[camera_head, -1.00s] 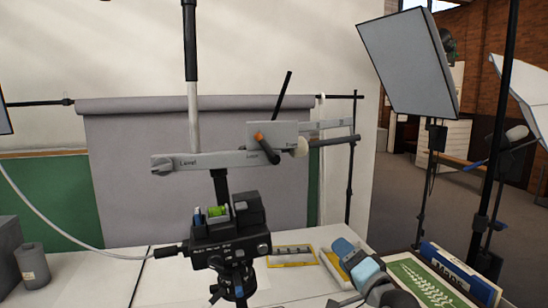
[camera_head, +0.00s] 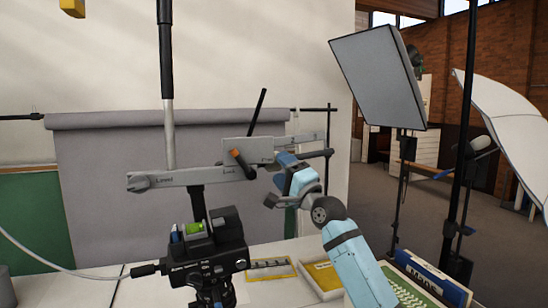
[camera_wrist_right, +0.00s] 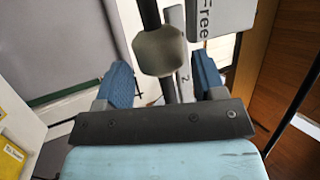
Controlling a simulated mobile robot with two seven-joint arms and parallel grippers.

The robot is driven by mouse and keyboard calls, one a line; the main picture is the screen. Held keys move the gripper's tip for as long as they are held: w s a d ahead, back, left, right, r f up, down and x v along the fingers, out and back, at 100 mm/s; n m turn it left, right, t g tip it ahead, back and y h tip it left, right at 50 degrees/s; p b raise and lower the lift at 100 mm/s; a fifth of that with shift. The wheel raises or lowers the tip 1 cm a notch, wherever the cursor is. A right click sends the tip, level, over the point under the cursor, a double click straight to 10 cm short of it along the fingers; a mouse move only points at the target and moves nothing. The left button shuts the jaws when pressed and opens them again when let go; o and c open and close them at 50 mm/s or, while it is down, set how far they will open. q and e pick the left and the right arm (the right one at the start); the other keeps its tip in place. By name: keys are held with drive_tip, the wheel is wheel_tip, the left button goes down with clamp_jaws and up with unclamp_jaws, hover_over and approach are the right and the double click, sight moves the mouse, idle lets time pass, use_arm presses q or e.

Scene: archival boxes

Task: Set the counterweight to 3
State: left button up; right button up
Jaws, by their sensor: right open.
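In the head view my right gripper (camera_head: 279,180) is raised at the right part of the balance arm (camera_head: 190,178) and hides the counterweight. In the right wrist view my right gripper (camera_wrist_right: 163,80) has two blue fingers spread apart. An orange-tipped lever (camera_head: 236,154) is on the plate (camera_head: 249,145). My left gripper is not in view.
A black camera-like unit (camera_head: 205,262) with a cable stands under the balance arm. A softbox (camera_head: 380,78) and a white umbrella (camera_head: 510,118) stand at right.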

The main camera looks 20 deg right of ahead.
sight(280, 167)
drive_tip(key=shift+p+x, duration=0.35)
drive_tip(key=shift+x, duration=1.55)
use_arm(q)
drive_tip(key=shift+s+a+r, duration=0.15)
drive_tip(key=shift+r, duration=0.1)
